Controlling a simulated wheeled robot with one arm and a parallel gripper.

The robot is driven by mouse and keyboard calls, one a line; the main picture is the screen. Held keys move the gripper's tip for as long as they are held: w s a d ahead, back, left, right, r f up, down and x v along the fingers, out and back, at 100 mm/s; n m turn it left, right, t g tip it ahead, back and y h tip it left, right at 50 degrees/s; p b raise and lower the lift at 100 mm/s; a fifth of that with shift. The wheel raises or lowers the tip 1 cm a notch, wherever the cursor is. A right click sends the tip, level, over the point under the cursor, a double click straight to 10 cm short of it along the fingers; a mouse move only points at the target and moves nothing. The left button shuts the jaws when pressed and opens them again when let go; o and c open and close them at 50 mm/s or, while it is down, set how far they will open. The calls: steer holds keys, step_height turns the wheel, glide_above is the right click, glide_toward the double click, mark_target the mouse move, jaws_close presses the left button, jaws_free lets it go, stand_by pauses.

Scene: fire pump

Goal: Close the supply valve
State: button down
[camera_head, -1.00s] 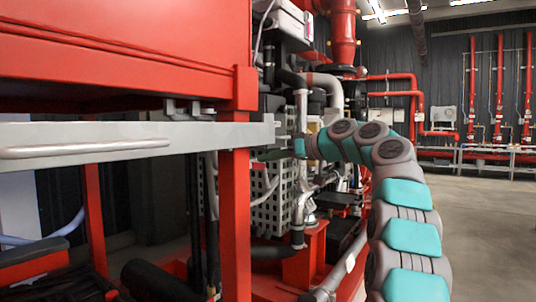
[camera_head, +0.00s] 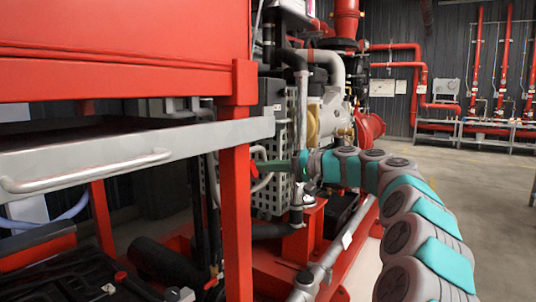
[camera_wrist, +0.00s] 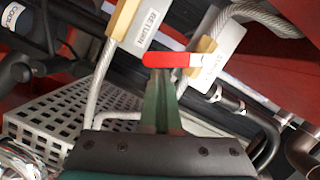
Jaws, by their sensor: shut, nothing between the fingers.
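A red valve lever (camera_wrist: 172,60) lies across the wrist view, just ahead of my gripper (camera_wrist: 160,78). My gripper's green fingers are together, with nothing held between them, and their tips overlap the lever in the picture. I cannot tell whether they touch it. A white tag reading RETURN (camera_wrist: 149,25) hangs above left of the lever. A second white tag (camera_wrist: 214,62) is behind its right end, partly covered, its lettering hard to read. In the head view my gripper (camera_head: 260,165) points left behind the red post, and a small red piece (camera_head: 254,161) shows at its tips. The valve body is hidden.
A red upright post (camera_head: 236,215) and a grey rail with a handle (camera_head: 130,155) stand left of my arm. A perforated grey guard (camera_head: 272,185) is by my gripper; it also shows in the wrist view (camera_wrist: 60,115). Hoses run close around the lever. Open floor lies at right.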

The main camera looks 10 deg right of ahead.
steer(key=m, duration=0.1)
steer(key=s+a+f+m+y+p, duration=0.1)
steer(key=m, duration=0.1)
steer(key=shift+a+f, duration=0.1)
steer(key=shift+f, duration=0.05)
steer(key=shift+s+a+f, duration=0.15)
steer(key=shift+s+f, duration=0.05)
steer(key=shift+s, duration=0.1)
stand_by(0.7)
steer(key=v, duration=0.7)
steer(key=shift+s+d+b, duration=0.2)
steer(key=shift+d+b, duration=0.1)
steer(key=shift+b, duration=0.1)
